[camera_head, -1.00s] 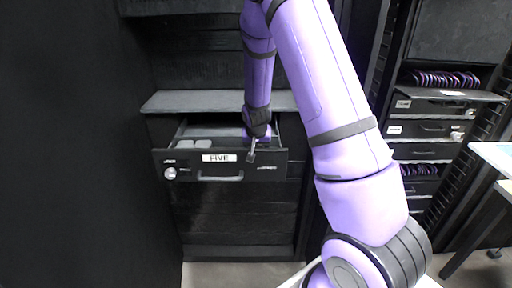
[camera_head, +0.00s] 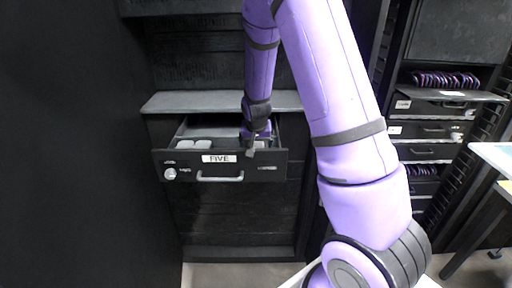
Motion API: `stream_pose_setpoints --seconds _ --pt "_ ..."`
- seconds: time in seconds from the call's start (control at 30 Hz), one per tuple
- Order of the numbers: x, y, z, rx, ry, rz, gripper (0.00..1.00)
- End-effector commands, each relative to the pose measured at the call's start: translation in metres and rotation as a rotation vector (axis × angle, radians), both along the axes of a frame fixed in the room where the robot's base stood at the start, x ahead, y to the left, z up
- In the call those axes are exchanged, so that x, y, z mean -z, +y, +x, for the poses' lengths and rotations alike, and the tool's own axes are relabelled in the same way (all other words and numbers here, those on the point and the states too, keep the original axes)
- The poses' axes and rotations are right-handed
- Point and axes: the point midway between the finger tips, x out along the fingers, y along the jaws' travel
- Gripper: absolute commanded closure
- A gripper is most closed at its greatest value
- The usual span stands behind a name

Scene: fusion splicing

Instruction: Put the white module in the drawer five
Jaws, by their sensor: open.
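Drawer five (camera_head: 185,156), a black drawer with a white "FIVE" label and a grey handle, is pulled open in the head view. My gripper (camera_head: 250,151) is at the right part of the drawer, pointing down at its front edge, with its jaws open. A small pale block (camera_head: 261,144), which looks like the white module, lies inside the drawer just right of the gripper and is partly hidden by it. Whether the jaws touch it is too small to tell. Two more pale blocks (camera_head: 194,145) lie in the left part of the drawer.
A grey cabinet top (camera_head: 190,102) lies behind and above the open drawer. A rack with black drawers (camera_head: 425,130) and purple coiled cables (camera_head: 445,80) stands at the right. A white table edge (camera_head: 495,155) is at the far right. A dark wall fills the left.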

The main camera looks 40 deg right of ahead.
Motion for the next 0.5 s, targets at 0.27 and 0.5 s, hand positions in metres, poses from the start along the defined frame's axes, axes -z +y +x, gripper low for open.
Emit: stream_pose_setpoints --seconds 0.27,0.5 --pt "-0.048 0.012 -0.015 -0.003 -0.004 -0.001 0.09" --pt "-0.074 0.018 -0.025 -0.002 -0.002 -0.001 0.09"
